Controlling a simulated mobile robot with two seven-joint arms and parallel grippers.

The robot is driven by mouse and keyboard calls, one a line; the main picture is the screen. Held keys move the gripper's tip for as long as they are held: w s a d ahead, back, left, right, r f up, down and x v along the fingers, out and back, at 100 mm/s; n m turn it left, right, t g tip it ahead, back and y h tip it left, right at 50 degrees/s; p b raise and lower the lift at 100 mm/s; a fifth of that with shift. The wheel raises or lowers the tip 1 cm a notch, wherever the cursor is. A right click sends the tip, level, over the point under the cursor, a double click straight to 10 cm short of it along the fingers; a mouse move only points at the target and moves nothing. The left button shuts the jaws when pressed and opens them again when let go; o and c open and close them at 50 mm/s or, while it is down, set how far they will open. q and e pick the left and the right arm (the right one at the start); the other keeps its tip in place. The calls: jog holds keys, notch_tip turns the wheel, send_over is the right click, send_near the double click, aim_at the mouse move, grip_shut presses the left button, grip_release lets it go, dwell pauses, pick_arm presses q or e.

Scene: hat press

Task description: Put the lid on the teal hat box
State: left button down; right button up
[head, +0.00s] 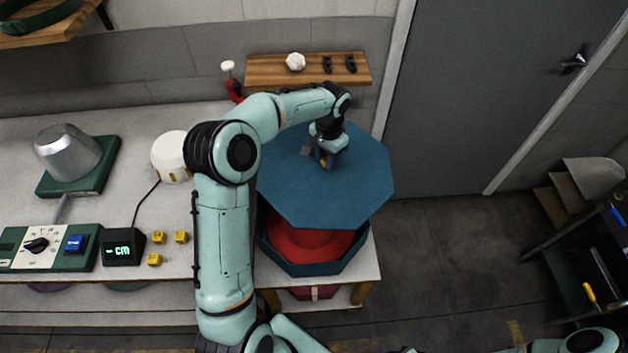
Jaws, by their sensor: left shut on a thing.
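The teal hat box (292,266) stands on the right end of the bench, with a red hat (305,242) inside it. The flat octagonal teal lid (345,190) is above the box, shifted toward the back and right, so the front part of the box and the hat show. My left gripper (324,160) is shut at the middle of the lid, at its handle, which is mostly hidden by the gripper. Whether the lid touches the box rim at the back cannot be told. My right gripper is not in view; part of my right arm (590,342) shows at the lower right.
On the bench (60,115) are a metal hat form on a green base (72,160), a control panel (45,245), a display (122,248) and several yellow blocks (181,237). A wooden shelf (270,70) is behind the lid. A dark cart (575,270) stands right; the floor between is clear.

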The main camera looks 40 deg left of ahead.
aim_at(311, 179)
pick_arm(q)
jog(key=shift+n, duration=0.5)
jog(key=s+f, duration=0.4)
jog(key=f, duration=0.1)
jog(key=s+a+f, duration=0.1)
jog(key=f, duration=0.1)
jog(key=shift+s+f, duration=0.15)
jog(key=shift+s, duration=0.25)
jog(key=shift+w+f+b, duration=0.1)
jog(key=shift+f+b, duration=1.8)
jog(key=shift+f, duration=2.3)
pick_arm(e)
jog(key=s+f, duration=0.4)
jog(key=f, duration=0.1)
jog(key=shift+s+f, duration=0.2)
jog(key=shift+s, duration=0.15)
pick_arm(q)
jog(key=shift+f, duration=0.3)
pick_arm(e)
jog(key=shift+s+f+g, duration=0.15)
jog(key=shift+f+g, duration=0.05)
jog(key=shift+g, duration=0.1)
pick_arm(q)
jog(key=c, duration=0.7)
grip_release()
